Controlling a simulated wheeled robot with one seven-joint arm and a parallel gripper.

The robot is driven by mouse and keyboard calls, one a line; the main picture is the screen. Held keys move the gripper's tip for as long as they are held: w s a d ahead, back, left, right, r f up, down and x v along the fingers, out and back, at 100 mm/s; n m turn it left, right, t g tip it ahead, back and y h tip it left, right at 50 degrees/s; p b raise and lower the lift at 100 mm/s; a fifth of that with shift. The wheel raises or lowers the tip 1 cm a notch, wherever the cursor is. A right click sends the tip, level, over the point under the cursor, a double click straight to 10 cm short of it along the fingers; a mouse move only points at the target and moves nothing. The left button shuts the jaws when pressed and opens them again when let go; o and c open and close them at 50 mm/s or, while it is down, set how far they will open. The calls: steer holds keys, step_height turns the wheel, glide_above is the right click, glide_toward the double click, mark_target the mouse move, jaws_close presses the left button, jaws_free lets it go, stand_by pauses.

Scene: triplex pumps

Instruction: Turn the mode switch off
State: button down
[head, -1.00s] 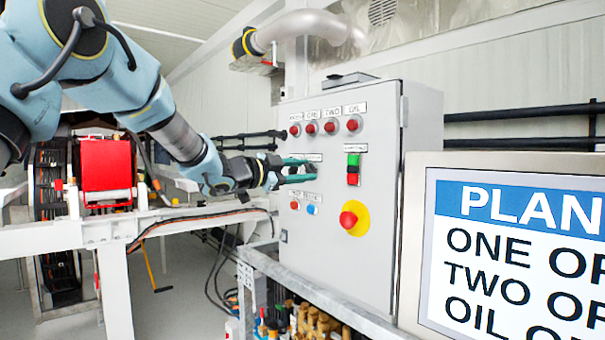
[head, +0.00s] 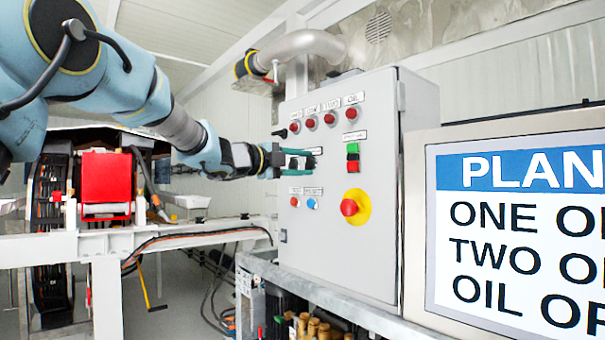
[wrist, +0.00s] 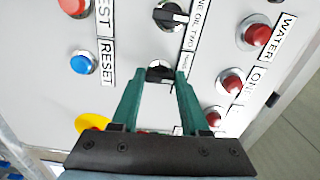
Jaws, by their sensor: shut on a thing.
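The grey control cabinet (head: 340,260) carries the switches. In the wrist view, my gripper (wrist: 160,76) has its green fingers closed around a small black switch knob (wrist: 160,71) on the panel face. The fingers partly hide this knob, and the small label beside it is unreadable, so its name and setting cannot be told. Another black rotary switch (wrist: 172,15) sits just above it in that view, beside a label ending in "OIL TWO". In the head view, my gripper (head: 300,160) is at the panel's left side, below the red lamps, and its fingers hide the knob.
A blue reset button (head: 312,203), a red button (head: 294,201) and a red emergency stop (head: 349,207) on yellow are below my gripper. Red lamps (head: 310,123) are above. A green-and-red button pair (head: 353,158) is to the right. A sign (head: 520,230) stands in front at right.

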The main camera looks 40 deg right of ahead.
steer(key=shift+m, duration=0.3)
stand_by(0.4)
steer(key=shift+c, duration=2)
jaws_free()
steer(key=a+b, duration=0.3)
steer(key=a, duration=0.7)
steer(key=shift+w+a+b, duration=0.3)
steer(key=shift+a, duration=0.1)
